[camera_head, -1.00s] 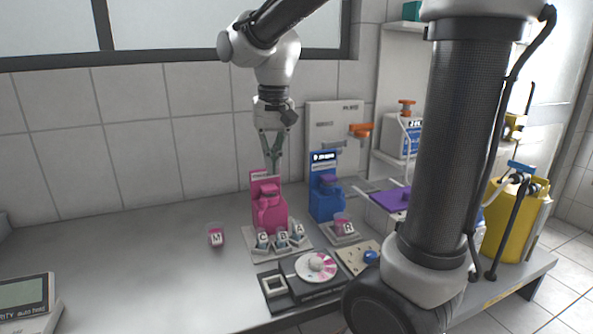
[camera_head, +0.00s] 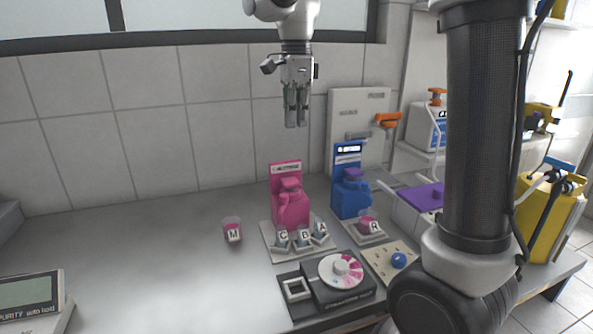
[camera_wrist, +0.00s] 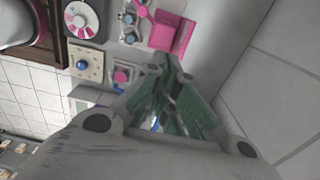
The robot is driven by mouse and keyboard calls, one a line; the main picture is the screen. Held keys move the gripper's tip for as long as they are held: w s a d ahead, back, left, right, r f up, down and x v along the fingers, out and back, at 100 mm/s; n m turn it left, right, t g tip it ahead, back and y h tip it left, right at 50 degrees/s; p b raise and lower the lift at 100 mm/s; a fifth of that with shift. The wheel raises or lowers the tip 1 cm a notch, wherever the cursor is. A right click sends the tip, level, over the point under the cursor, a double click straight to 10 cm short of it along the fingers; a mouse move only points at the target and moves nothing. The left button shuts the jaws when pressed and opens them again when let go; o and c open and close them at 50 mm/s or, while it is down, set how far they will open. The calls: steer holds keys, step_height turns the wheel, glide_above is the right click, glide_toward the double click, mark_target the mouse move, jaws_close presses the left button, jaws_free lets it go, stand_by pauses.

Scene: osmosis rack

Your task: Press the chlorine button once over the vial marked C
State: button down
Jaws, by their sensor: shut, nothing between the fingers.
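The pink chlorine dispenser (camera_head: 289,205) stands on the counter against the tiled wall; its button cannot be made out clearly. In front of it are the small vials C (camera_head: 282,240), B (camera_head: 304,240) and A (camera_head: 321,232), set on a light tray (camera_head: 272,254). My gripper (camera_head: 295,124) is shut and empty, pointing down high above the dispenser and apart from it. In the wrist view my gripper's green fingers (camera_wrist: 172,72) come together close to the pink dispenser (camera_wrist: 172,34) in the picture.
A blue dispenser (camera_head: 349,190) stands right of the pink one, with vial R (camera_head: 368,224) before it. Vial M (camera_head: 232,230) is at left. A dial tester (camera_head: 340,282) and a board with a blue knob (camera_head: 398,260) lie in front.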

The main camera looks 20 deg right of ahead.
mark_target(296, 180)
step_height(296, 180, down, 14)
stand_by(0.6)
steer(key=shift+f, duration=0.1)
steer(key=shift+f, duration=0.85)
